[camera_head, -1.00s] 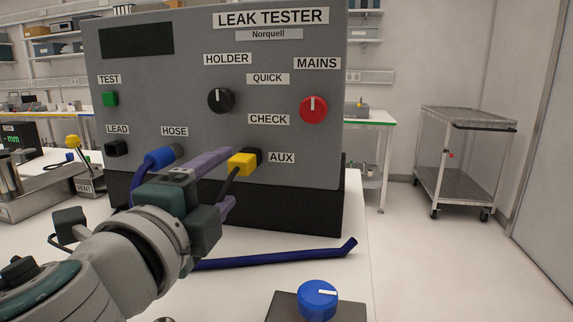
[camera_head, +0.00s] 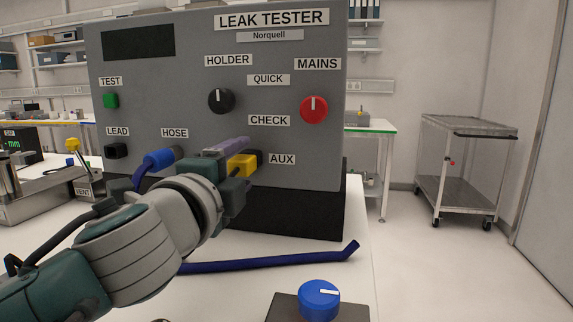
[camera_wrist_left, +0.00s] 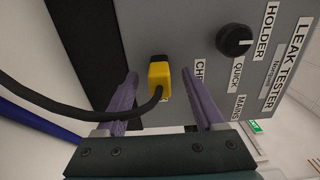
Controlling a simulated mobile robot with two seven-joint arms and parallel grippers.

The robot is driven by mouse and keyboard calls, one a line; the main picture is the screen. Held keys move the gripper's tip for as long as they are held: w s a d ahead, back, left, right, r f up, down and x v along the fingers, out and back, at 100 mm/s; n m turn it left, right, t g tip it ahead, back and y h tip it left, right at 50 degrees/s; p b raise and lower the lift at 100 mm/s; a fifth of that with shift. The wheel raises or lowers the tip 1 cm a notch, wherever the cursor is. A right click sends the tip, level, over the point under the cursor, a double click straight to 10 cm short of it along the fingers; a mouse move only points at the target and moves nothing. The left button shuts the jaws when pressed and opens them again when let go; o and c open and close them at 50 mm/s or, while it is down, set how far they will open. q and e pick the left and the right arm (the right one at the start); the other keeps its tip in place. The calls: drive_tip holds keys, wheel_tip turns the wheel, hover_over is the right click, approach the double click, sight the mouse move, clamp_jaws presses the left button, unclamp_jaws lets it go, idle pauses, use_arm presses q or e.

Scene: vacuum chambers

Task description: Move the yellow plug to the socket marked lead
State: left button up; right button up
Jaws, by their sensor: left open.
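The yellow plug (camera_head: 242,164) sits in the AUX socket (camera_head: 256,157) on the front of the grey leak tester, with a dark cable hanging from it. The socket marked LEAD (camera_head: 116,151) is black and looks empty at the panel's left. My left gripper (camera_wrist_left: 159,80) is open, with its two purple fingers on either side of the yellow plug (camera_wrist_left: 159,78) in the left wrist view, a gap showing on both sides. In the head view the gripper body hides part of the plug. My right gripper is not in view.
A blue hose connector (camera_head: 158,159) sits in the HOSE port between LEAD and AUX, close to my left gripper. A blue tube (camera_head: 270,262) lies on the white table. A blue knob (camera_head: 319,299) stands at the front. Control knobs sit above the sockets.

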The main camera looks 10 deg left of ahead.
sight(237, 169)
use_arm(q)
drive_tip(key=shift+c, duration=0.2)
idle(0.6)
clamp_jaws()
drive_tip(key=shift+s, duration=0.1)
idle(1.2)
drive_tip(key=shift+s, duration=0.15)
drive_tip(key=shift+s+p, duration=0.35)
drive_tip(key=shift+s, duration=0.2)
drive_tip(key=shift+s+a+p, duration=0.1)
drive_tip(key=shift+s+p, duration=0.45)
drive_tip(key=shift+s, duration=1.65)
